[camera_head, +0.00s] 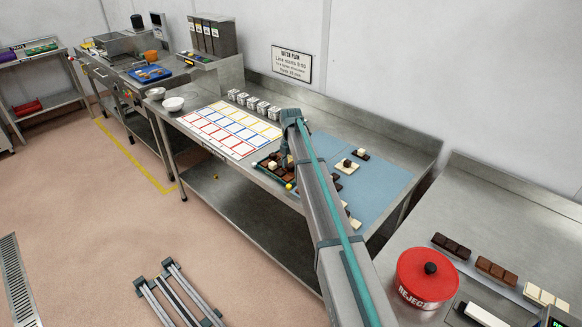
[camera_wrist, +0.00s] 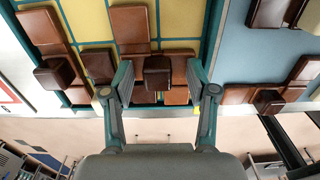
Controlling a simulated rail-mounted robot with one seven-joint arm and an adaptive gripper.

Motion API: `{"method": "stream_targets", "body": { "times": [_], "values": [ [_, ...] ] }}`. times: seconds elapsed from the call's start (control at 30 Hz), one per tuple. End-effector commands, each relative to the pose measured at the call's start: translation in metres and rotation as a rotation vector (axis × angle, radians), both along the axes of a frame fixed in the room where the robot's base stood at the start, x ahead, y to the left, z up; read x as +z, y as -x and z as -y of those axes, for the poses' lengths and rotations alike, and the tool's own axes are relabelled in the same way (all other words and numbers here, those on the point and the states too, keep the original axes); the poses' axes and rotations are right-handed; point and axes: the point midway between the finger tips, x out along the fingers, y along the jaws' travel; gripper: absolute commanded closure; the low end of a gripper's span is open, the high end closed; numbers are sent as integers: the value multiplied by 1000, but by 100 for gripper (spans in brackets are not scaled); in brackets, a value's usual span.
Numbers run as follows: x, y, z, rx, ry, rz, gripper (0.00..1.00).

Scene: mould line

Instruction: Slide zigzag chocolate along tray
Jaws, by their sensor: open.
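The tray (camera_wrist: 92,28) has a yellow floor with teal grid lines. It holds several brown and dark chocolate pieces. A brown piece (camera_wrist: 128,24) runs down its middle, and a dark cube-shaped knob (camera_wrist: 157,76) stands near the front edge. My gripper (camera_wrist: 158,84) is open, with one finger on each side of this knob; I cannot tell if they touch it. Another brown piece (camera_wrist: 40,28) with a dark knob (camera_wrist: 57,73) lies to the left. Which piece is the zigzag one is unclear. In the head view my arm partly hides the tray (camera_head: 271,179).
Loose pieces lie on the blue mat (camera_head: 378,185) right of the tray, including a pale one (camera_head: 347,167). A sheet with coloured frames (camera_head: 232,128) lies to the left. A red reject tin (camera_head: 427,277) stands on the right counter. Small boxes (camera_head: 253,103) line the back.

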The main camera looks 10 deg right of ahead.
Motion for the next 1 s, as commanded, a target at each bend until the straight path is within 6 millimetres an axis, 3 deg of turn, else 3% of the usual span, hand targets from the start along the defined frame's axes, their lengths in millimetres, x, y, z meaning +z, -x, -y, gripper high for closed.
{"method": "stream_targets", "body": {
  "times": [0.03, 0.23, 1.0],
  "values": [
    [-3, 0, -1, 0, -2, 0, 67],
    [-5, 0, -1, 1, -2, -2, 100],
    [-9, -5, 8, 2, -1, -9, 100]
  ]
}}
